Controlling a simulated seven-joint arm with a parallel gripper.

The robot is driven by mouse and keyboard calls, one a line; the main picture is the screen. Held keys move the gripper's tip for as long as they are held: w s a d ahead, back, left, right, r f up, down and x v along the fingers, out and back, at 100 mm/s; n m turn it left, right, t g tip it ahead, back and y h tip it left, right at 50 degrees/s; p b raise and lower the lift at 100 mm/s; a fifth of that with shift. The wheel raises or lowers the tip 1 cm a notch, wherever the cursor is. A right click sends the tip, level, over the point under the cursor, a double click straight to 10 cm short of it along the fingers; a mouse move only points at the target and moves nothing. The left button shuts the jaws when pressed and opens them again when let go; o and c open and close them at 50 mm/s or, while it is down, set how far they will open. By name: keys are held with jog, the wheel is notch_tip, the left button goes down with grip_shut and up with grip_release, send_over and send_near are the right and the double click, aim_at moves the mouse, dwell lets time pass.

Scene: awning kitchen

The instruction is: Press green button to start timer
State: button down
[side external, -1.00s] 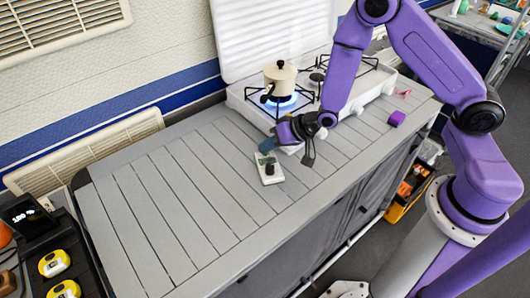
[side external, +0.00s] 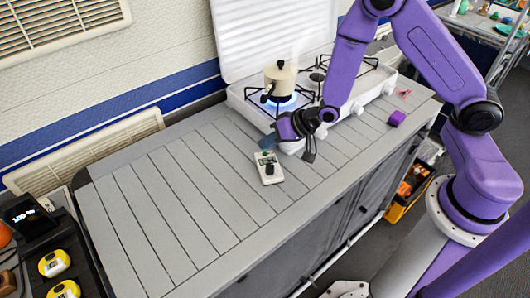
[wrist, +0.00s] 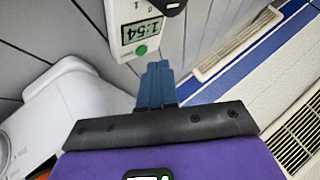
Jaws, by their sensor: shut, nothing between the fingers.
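The timer (side external: 269,168) is a small white device with a dark knob, lying on the grey slatted counter in the side view. In the wrist view the timer (wrist: 128,28) shows a display reading 1:54. The round green button (wrist: 141,50) is just below that display. My gripper (side external: 268,142) is shut and empty, at the stove-side end of the timer. In the wrist view its blue fingertips (wrist: 158,66) are close to the green button but do not cover it. I cannot tell their exact height above the timer.
A cream pot (side external: 280,78) stands on the lit burner of the white stove (side external: 245,102), just behind my gripper. A purple block (side external: 397,118) is to the right on the counter. The counter's left part (side external: 150,215) is clear.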

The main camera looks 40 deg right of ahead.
aim_at(269, 155)
jog(key=shift+r, duration=0.1)
jog(key=shift+r, duration=2.4)
jog(key=s+r+n+g+h, duration=0.15)
jog(key=s+r+n, duration=0.25)
jog(key=s, duration=0.4)
jog(key=s+r+n+g+h, duration=0.1)
jog(key=s+r+n+g, duration=0.25)
jog(key=s, duration=0.35)
jog(key=s+d+r+n+g+h, duration=0.1)
jog(key=s+d+r+n, duration=0.1)
jog(key=s, duration=0.5)
jog(key=s+d+r+n+g+h, duration=0.1)
jog(key=s+d+r+n, duration=0.2)
jog(key=s+d+n, duration=0.2)
jog(key=s, duration=0.2)
jog(key=shift+s+d+r, duration=0.15)
jog(key=shift+s+d, duration=0.15)
jog(key=shift+d, duration=0.1)
